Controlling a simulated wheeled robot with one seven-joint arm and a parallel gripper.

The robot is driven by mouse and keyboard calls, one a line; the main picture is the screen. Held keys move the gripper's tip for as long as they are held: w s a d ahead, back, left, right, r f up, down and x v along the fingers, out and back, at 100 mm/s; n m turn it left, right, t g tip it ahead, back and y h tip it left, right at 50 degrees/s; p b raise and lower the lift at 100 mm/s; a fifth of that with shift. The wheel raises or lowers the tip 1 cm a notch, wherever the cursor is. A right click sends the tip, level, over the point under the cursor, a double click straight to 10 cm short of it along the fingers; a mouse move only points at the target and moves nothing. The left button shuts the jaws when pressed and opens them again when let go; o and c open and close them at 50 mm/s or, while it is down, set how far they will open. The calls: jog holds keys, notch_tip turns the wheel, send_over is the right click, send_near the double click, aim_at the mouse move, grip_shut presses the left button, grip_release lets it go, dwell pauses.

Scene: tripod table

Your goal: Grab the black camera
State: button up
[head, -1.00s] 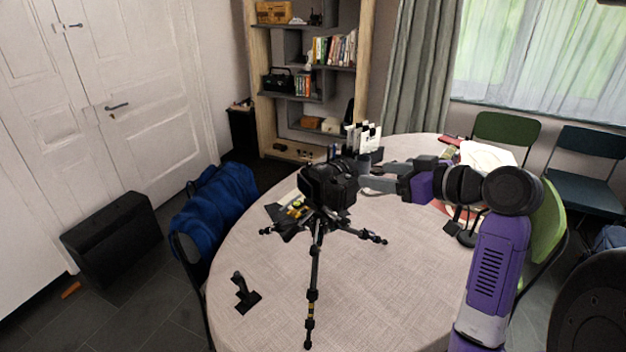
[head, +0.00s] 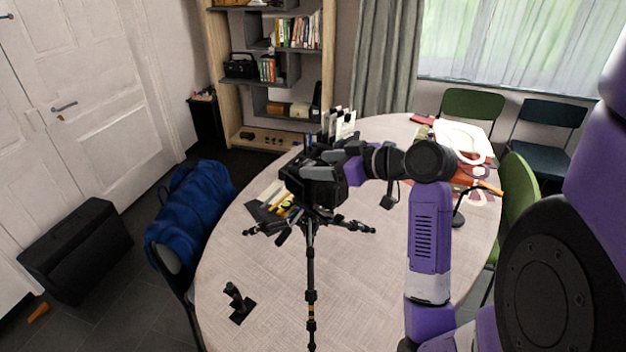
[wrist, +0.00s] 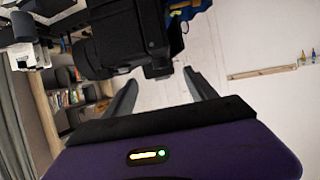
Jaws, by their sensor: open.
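The black camera (head: 318,183) sits on top of a black tripod (head: 310,265) that stands on the round table (head: 375,290). In the head view my gripper (head: 325,160) is at the camera's upper side and overlaps it. In the wrist view the camera (wrist: 125,35) fills the upper middle, just beyond the fingertips. The two fingers of my gripper (wrist: 160,90) are apart, with the camera's lower edge in front of and between their tips. I cannot tell whether either finger touches it.
A small black stand (head: 238,303) lies on the table's near left. Pens and papers (head: 280,205) lie behind the tripod. A desk lamp (head: 462,205) and red-and-white items are at the right. The table's front is mostly clear.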

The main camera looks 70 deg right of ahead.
jog(key=shift+x, duration=1.3)
grip_shut()
jog(key=shift+r, duration=0.15)
